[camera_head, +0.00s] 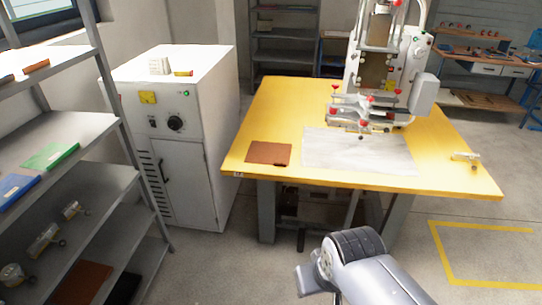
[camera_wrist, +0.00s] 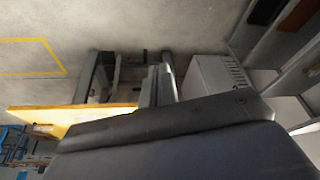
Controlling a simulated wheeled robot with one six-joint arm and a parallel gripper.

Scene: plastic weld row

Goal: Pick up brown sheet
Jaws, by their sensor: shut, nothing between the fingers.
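A flat brown sheet (camera_head: 268,153) lies on the left front part of the yellow table (camera_head: 262,120), left of a large pale sheet (camera_head: 357,151). Another brown panel (camera_head: 84,283) lies on the low left shelf; a brown piece also shows at the top right of the wrist view (camera_wrist: 297,15). My arm shows at the bottom of the head view, well short of the table. My gripper (camera_wrist: 165,125) is a dark shape filling the bottom of the wrist view, shut and empty, away from any sheet. Its fingertips do not show clearly.
A white cabinet (camera_head: 180,178) stands left of the table. A press machine (camera_head: 376,80) stands at the table's back. Grey shelves (camera_head: 75,133) on the left hold green and blue panels and metal parts. Open floor lies in front of the table, with yellow tape at right.

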